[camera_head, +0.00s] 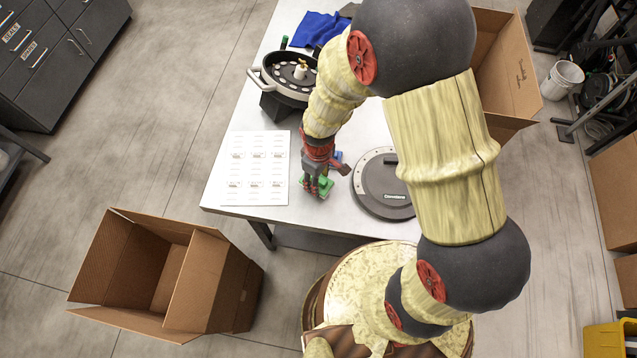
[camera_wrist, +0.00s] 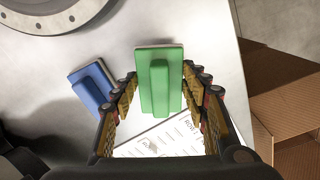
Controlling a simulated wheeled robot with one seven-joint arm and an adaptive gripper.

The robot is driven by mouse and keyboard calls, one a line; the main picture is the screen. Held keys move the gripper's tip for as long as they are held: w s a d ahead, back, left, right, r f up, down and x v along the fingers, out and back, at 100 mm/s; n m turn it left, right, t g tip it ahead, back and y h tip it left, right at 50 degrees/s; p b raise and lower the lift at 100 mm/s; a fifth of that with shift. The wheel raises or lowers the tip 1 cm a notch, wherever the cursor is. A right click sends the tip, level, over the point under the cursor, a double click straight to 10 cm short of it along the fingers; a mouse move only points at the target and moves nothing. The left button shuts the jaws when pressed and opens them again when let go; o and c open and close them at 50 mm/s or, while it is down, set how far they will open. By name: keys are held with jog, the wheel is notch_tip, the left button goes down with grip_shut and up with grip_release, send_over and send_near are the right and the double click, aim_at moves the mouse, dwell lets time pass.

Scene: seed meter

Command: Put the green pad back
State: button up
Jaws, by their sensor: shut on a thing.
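The green pad (camera_wrist: 160,80), a block with a raised handle bar, is between the fingers of my gripper (camera_wrist: 160,98) in the wrist view. My gripper is shut on it. In the head view the green pad (camera_head: 325,187) shows partly behind my gripper (camera_head: 317,183), near the front of the table. I cannot tell whether it touches the table top. A blue pad (camera_wrist: 94,88) of like shape lies just left of it in the wrist view; in the head view this blue pad (camera_head: 337,157) is partly hidden by my gripper.
A printed white sheet (camera_head: 254,168) lies left of my gripper on the table (camera_head: 222,190). A dark round lid (camera_head: 382,190) lies to the right. A round seed meter (camera_head: 289,77) and a blue cloth (camera_head: 319,29) are farther back. Open cardboard boxes (camera_head: 180,275) stand beside the table.

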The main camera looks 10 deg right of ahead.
notch_tip(320, 180, down, 3)
jog(key=shift+f, duration=0.1)
jog(key=o, duration=1.4)
